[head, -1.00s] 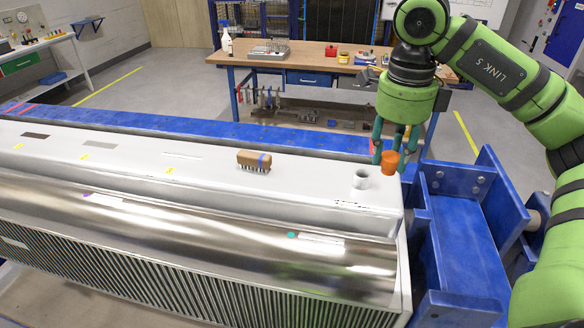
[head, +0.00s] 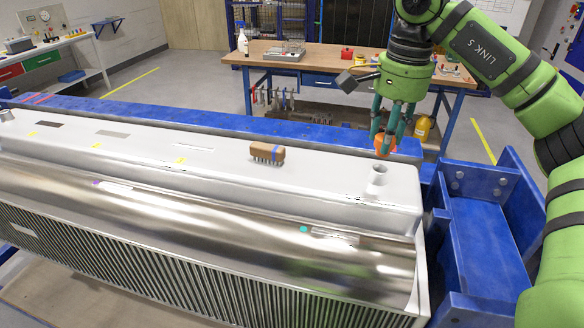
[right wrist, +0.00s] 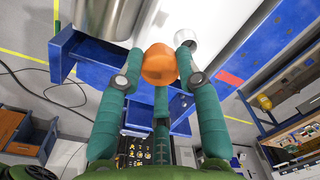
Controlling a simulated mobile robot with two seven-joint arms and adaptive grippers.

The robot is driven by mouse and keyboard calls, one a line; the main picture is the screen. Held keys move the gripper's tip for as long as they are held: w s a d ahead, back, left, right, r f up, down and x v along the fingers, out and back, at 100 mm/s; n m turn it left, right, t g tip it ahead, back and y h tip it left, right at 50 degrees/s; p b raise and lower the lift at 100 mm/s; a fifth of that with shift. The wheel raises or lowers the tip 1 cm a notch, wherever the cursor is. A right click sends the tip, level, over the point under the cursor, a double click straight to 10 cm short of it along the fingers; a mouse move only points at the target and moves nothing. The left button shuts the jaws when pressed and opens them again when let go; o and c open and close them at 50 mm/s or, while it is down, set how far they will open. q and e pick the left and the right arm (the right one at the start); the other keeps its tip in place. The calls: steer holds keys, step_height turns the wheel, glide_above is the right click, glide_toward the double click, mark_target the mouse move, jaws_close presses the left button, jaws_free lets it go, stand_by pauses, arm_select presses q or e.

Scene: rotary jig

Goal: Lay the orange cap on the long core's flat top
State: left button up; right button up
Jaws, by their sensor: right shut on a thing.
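The long core (head: 215,152) is a long pale body lying across the head view, with a flat white top and a shiny curved side below it. The orange cap (head: 385,142) is in my right gripper (head: 384,148), above and just behind the short pale tube at the top's right end. In the right wrist view the cap (right wrist: 160,63) sits between the fingertips of my three-fingered right gripper (right wrist: 158,75). The fingers hide part of the cap in the head view. My left gripper is not in view.
The short open tube (head: 377,178) stands upright on the right end of the top. A wooden brush (head: 267,153) lies on the top to its left. Blue jig framing (head: 490,220) rises at the right. A workbench (head: 300,62) stands behind.

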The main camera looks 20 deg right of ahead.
steer(key=shift+w+a+f, duration=0.1)
steer(key=shift+w, duration=0.05)
steer(key=shift+n, duration=0.3)
steer(key=w+a+f, duration=0.1)
steer(key=w+f, duration=0.1)
steer(key=w, duration=0.1)
steer(key=w+a+f+p, duration=0.1)
steer(key=w+a+f, duration=0.1)
steer(key=w, duration=0.1)
steer(key=w+a+f, duration=0.2)
steer(key=w, duration=0.1)
steer(key=shift+w+a+p, duration=0.15)
steer(key=shift+w+p, duration=0.1)
steer(key=shift+p, duration=0.15)
steer(key=shift+w+a+f, duration=0.15)
steer(key=shift+w+f, duration=0.05)
steer(key=shift+f, duration=0.05)
step_height(320, 180, down, 4)
steer(key=shift+r+p, duration=0.1)
steer(key=shift+p, duration=1.05)
steer(key=shift+f, duration=0.25)
